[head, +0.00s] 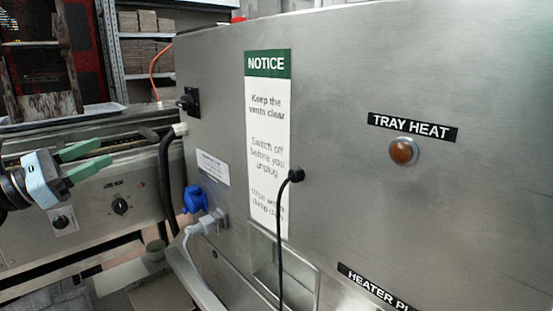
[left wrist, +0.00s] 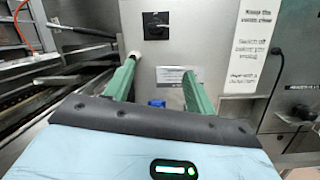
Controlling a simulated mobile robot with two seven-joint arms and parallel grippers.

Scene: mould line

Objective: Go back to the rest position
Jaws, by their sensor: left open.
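My left gripper (head: 94,159) comes in from the left in the head view, with two green fingers apart and nothing between them. It is in front of the low metal machine front and left of the tall steel cabinet (head: 345,60). In the left wrist view its green fingers (left wrist: 160,88) are spread and empty, pointing toward the cabinet's side. My right gripper is in neither view.
The cabinet carries a notice (head: 268,150), an amber lamp (head: 403,151), and a black cable (head: 281,240). A blue plug (head: 194,199) and a grey plug (head: 208,223) stick out at its lower left. A knob (head: 120,206) is on the low panel. Boxes sit on shelves behind.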

